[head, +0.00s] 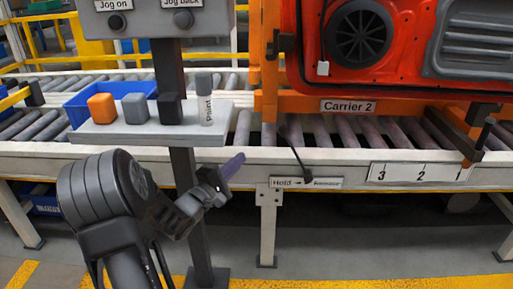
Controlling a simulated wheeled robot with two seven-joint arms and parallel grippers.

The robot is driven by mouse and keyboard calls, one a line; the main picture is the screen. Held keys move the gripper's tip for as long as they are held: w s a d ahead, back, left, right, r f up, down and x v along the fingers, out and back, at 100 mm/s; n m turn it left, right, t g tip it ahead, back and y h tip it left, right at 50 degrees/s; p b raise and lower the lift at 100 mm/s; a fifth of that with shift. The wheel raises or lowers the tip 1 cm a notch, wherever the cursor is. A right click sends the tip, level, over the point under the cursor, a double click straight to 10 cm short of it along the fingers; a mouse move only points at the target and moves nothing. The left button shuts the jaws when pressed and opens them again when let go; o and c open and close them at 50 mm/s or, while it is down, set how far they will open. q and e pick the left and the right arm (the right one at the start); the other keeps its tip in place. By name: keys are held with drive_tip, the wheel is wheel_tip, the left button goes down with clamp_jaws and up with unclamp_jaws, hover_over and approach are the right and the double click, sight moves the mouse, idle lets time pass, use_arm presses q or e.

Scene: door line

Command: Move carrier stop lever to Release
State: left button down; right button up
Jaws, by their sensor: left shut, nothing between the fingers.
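The carrier stop lever (295,152) is a thin black rod on the front rail of the conveyor. It leans, with its upper end to the left and its lower end near the label plate (306,183), which reads Hold, an arrow, then Release. The upper end lies on the Hold side. My left gripper (232,167) is shut and empty, left of the lever and apart from it, with its fingers pointing up and right. My right gripper is not in view.
An orange carrier (300,104) marked Carrier 2 bears a red door (400,70) above the lever. A numbered scale (420,172) is to the right.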

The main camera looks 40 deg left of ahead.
use_arm(q)
drive_tip(key=w+d+r+b, duration=0.1)
drive_tip(key=w+r+b, duration=0.1)
drive_tip(key=w, duration=1)
drive_tip(key=shift+w+d+r+b, duration=0.2)
drive_tip(key=shift+d+r+b, duration=0.2)
drive_tip(key=shift+b, duration=0.2)
